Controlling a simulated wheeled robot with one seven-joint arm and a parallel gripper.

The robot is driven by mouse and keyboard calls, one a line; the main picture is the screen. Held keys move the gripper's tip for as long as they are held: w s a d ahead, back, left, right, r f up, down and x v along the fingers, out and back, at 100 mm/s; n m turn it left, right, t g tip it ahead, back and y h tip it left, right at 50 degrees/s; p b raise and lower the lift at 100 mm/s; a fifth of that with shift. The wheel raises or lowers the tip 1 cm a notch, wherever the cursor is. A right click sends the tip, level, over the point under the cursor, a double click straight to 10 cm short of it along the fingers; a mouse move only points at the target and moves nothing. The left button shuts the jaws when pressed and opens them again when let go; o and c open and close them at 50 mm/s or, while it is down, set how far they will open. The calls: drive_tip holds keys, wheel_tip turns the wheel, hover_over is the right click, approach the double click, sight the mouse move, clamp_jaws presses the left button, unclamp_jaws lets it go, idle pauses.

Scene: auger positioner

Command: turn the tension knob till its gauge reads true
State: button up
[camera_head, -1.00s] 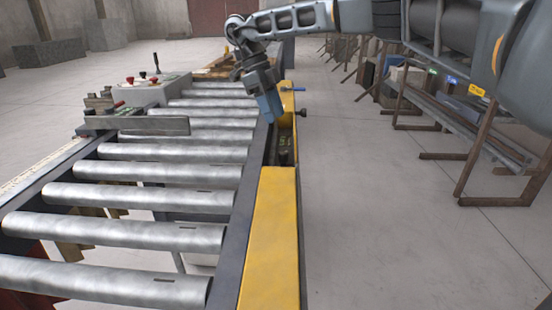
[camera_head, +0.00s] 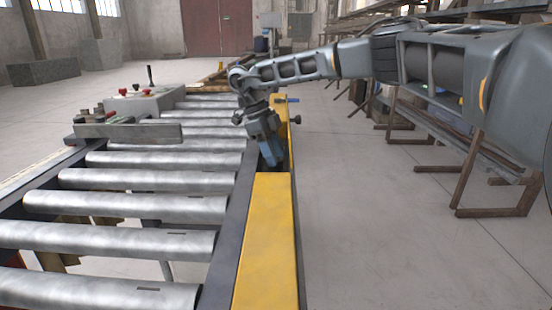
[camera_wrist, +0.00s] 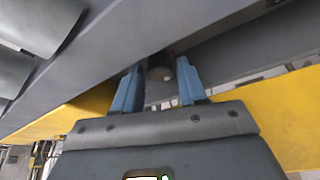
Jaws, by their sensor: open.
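My gripper (camera_head: 271,160) points down into the gap in the yellow side guard (camera_head: 268,235), beside the roller conveyor. In the wrist view my gripper (camera_wrist: 158,88) has its two blue fingers apart. A small round grey-brown end (camera_wrist: 160,73) shows between and beyond them, in shadow under the grey rail; I cannot tell whether it is the tension knob. A small dark knob (camera_head: 297,120) sticks out on the right of the yellow guard in the head view. I cannot make out any gauge or its reading. My gripper hides much of the gap.
Steel rollers (camera_head: 140,206) lie left of the grey rail (camera_head: 228,220). A control box (camera_head: 145,101) with a lever stands on the far left side of the conveyor. A blue handle (camera_head: 287,100) is beyond my gripper. A rack (camera_head: 470,160) stands right, with clear floor between.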

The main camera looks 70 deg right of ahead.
drive_tip(key=shift+x, duration=0.85)
drive_tip(key=c, duration=0.8)
drive_tip(key=shift+o, duration=0.2)
drive_tip(key=shift+r+n+h+p, duration=0.15)
drive_tip(key=shift+n+h+p, duration=0.2)
drive_tip(key=shift+n, duration=0.65)
drive_tip(key=shift+a+n+t+h, duration=0.1)
drive_tip(key=shift+n+t+h, duration=0.35)
drive_tip(key=shift+n, duration=0.95)
drive_tip(key=o, duration=0.8)
drive_tip(key=shift+c, duration=0.2)
